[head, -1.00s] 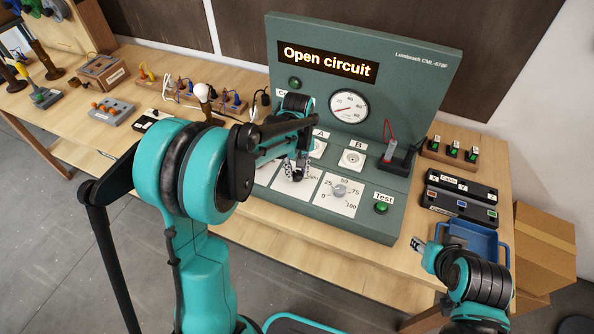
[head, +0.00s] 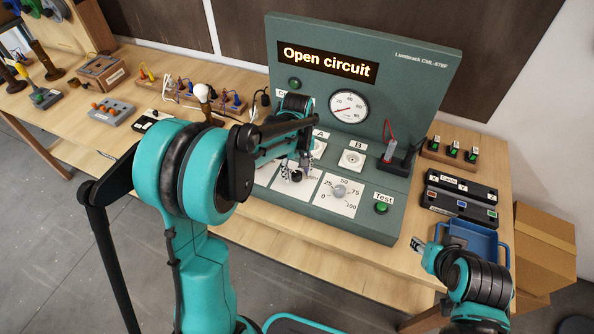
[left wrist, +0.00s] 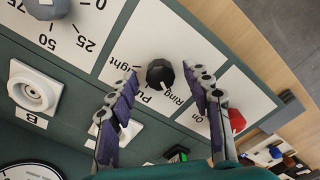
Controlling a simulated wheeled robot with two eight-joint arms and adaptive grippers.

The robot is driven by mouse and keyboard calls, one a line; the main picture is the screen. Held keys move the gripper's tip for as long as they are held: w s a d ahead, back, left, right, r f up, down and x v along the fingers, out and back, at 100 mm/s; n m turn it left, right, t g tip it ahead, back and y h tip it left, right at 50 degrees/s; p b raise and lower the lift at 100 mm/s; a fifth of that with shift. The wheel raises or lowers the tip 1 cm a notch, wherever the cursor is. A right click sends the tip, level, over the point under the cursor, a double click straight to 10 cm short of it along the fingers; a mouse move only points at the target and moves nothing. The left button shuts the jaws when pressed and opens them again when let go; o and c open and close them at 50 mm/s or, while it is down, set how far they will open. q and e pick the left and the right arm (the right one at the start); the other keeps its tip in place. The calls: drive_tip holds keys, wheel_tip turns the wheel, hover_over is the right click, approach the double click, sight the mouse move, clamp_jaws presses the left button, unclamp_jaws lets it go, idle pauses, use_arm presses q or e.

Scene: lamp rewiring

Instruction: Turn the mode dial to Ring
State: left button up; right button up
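The black mode dial (left wrist: 160,75) sits on a white label plate on the test bench, with lettering including "Ring" beside it in the left wrist view. A short pale mark shows on the dial near the lettering side; its exact setting is hard to tell. My left gripper (left wrist: 160,100) is open, with one finger on each side of the dial and gaps between. In the head view, my left gripper (head: 297,170) is over the panel's front left part and hides the dial. My right gripper (head: 420,245) is at the lower right, away from the panel; its opening is unclear.
The bench display (head: 326,62) reads "Open circuit". A round grey knob (head: 340,191) and the green Test button (head: 381,207) are right of my left gripper. A red control (left wrist: 236,120) lies beyond the right finger in the wrist view. A blue tray (head: 466,240) is near my right gripper.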

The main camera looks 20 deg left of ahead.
sight(297, 174)
use_arm(q)
wheel_tip(297, 174, up, 12)
idle(0.6)
idle(0.4)
drive_tip(key=s+f+m+t+b, duration=0.2)
drive_tip(key=s+f+m+t, duration=0.1)
drive_tip(key=s, duration=0.6)
drive_tip(key=s+d+f+m+t+b, duration=0.1)
drive_tip(key=s+f+m+t+b, duration=0.2)
drive_tip(key=s, duration=0.6)
drive_tip(key=f+m+t, duration=0.1)
drive_tip(key=m, duration=0.1)
drive_tip(key=shift+m, duration=0.4)
